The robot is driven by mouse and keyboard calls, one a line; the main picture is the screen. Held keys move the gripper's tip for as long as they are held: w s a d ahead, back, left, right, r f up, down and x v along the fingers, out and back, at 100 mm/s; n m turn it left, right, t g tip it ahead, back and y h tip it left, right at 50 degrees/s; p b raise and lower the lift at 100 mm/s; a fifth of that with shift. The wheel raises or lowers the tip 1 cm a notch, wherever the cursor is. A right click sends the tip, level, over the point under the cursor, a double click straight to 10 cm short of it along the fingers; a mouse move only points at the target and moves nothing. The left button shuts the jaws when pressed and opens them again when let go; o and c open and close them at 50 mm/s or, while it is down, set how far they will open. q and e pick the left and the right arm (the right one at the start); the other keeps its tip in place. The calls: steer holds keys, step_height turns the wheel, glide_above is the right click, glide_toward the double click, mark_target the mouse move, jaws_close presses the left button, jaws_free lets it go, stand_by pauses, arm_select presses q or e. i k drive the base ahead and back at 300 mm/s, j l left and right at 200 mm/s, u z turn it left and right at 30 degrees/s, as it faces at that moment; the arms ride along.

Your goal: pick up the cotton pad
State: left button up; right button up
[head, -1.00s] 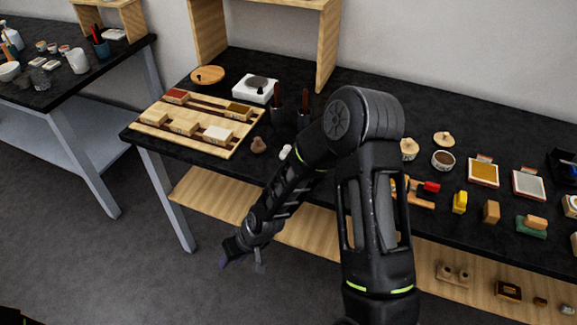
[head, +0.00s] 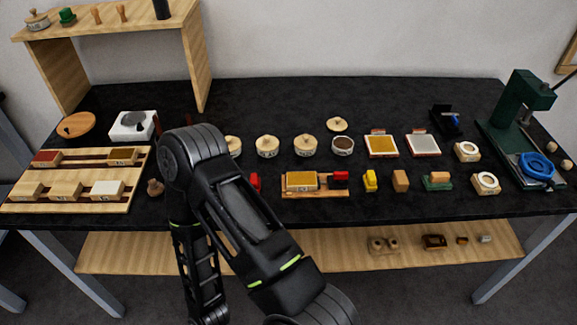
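I cannot pick out the cotton pad for sure. Two small tan blocks with round white tops, one behind (head: 467,151) and one in front (head: 486,182), stand at the right of the black worktop (head: 390,100). I cannot tell whether either is the pad. One of my arms, apparently the left, rises from the bottom in front of the worktop and bends down at its elbow. Its gripper is out of frame below, and it hides part of the worktop's left middle. My other gripper is not in view.
A slotted wooden board (head: 133,170) with several blocks lies at the left. Lidded pots (head: 267,146), a gold tray (head: 382,145) and a green press (head: 515,110) stand along the worktop. A wooden shelf (head: 330,248) runs below. The worktop's rear middle is clear.

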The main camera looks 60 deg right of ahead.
mark_target(155, 189)
steer(key=i+l+z, duration=0.1)
steer(key=i+z, duration=0.15)
steer(key=z, duration=1.65)
steer(key=i, duration=0.55)
steer(key=k+u, duration=0.1)
steer(key=u, duration=0.25)
steer(key=k+u, duration=0.15)
steer(key=u, duration=0.2)
steer(key=k+u, duration=0.1)
steer(key=u, duration=0.25)
steer(key=z, duration=1.65)
steer(key=k+j, duration=0.5)
steer(key=k, duration=0.05)
